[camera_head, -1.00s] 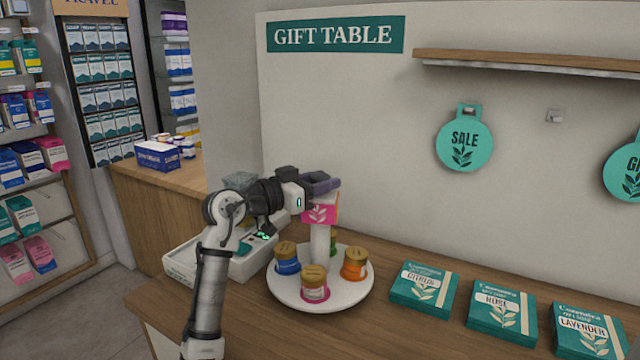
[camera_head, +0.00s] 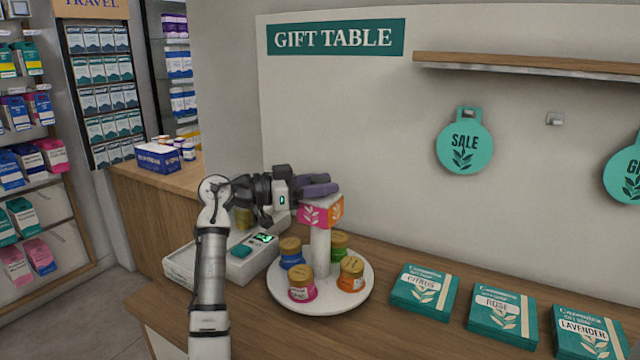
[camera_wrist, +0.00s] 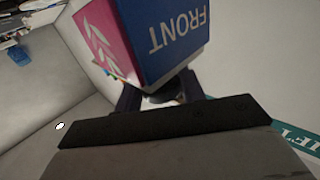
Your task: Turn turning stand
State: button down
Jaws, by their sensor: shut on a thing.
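The turning stand is a round white plate (camera_head: 322,303) with a white post (camera_head: 320,252) and a coloured cube (camera_head: 313,216) on top. The cube shows pink and orange faces in the head view; the wrist view shows its pink face and a blue face reading FRONT (camera_wrist: 178,38). Blue (camera_head: 291,254), pink (camera_head: 301,285), orange (camera_head: 351,276) and green (camera_head: 339,248) jars with gold lids stand on the plate. My gripper (camera_head: 320,190) is shut on the cube at its top; the fingertips are partly hidden behind the cube in the wrist view.
A white device (camera_head: 240,267) with a lit display stands on the counter just left of the plate, below my arm. Citrus (camera_head: 420,290), rose (camera_head: 498,315) and lavender (camera_head: 588,335) packs lie to the right. A wall shelf (camera_head: 530,65) is above right.

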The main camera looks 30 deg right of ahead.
dwell(0.5)
jog(key=c, duration=0.9)
grip_release()
jog(key=shift+d, duration=0.1)
jog(key=b+v, duration=0.3)
jog(key=v, duration=1.1)
